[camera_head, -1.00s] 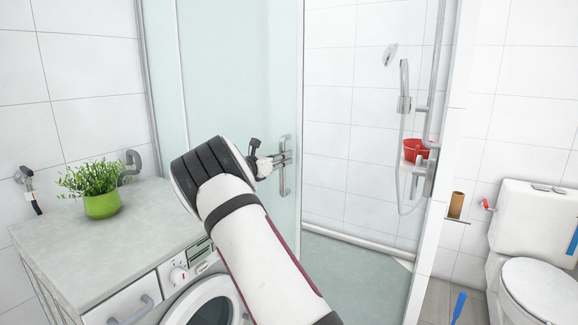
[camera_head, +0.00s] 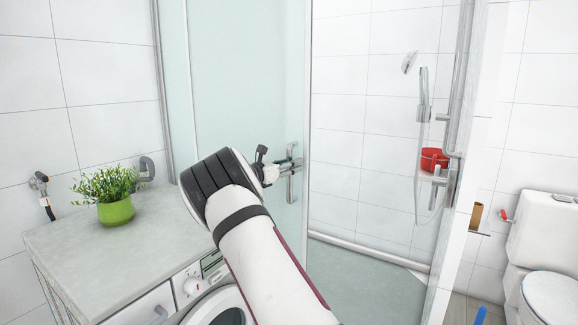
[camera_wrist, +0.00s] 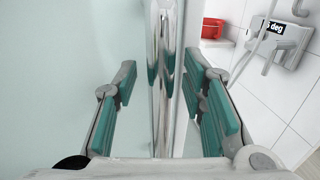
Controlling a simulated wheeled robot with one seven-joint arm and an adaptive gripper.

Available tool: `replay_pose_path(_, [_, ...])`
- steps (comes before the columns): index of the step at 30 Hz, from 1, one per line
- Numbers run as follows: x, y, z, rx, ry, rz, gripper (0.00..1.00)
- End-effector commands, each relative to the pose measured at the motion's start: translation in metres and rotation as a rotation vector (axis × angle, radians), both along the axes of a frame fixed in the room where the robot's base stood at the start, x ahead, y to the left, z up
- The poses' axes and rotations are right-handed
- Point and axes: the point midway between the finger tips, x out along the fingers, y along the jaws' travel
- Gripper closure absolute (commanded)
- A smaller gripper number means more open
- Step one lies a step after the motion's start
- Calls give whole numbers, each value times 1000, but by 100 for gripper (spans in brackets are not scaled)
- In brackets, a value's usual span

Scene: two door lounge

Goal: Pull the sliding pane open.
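The sliding pane (camera_head: 245,85) is pale, frosted glass and stands left of a wide opening into the shower; its right edge is apart from the right-hand wall. Its upright metal handle (camera_head: 291,187) is near that edge. My gripper (camera_head: 287,166) is at the handle, reaching in from the left. In the wrist view, the handle (camera_wrist: 164,60) runs upright between my two teal-padded fingers (camera_wrist: 160,95). The fingers stand apart, with a narrow gap showing on each side of the metal. Teal reflections show on the metal. Whether either pad touches the handle lower down is unclear.
A washing machine with a grey top (camera_head: 65,245) and a potted plant (camera_head: 116,211) stands at left. A toilet (camera_head: 548,235) is at right. The shower floor is clear.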

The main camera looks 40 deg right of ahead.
Motion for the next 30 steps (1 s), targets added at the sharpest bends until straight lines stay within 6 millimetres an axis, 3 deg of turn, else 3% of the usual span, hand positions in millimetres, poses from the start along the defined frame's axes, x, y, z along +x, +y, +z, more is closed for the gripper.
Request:
replay_pose_path(8, [-2, 10, 0, 0, -1, 1, 62])
replay_pose_path(21, [-18, 92, 0, 0, 0, 2, 62])
replay_pose_path(30, [-23, 117, 0, 0, 0, 0, 62])
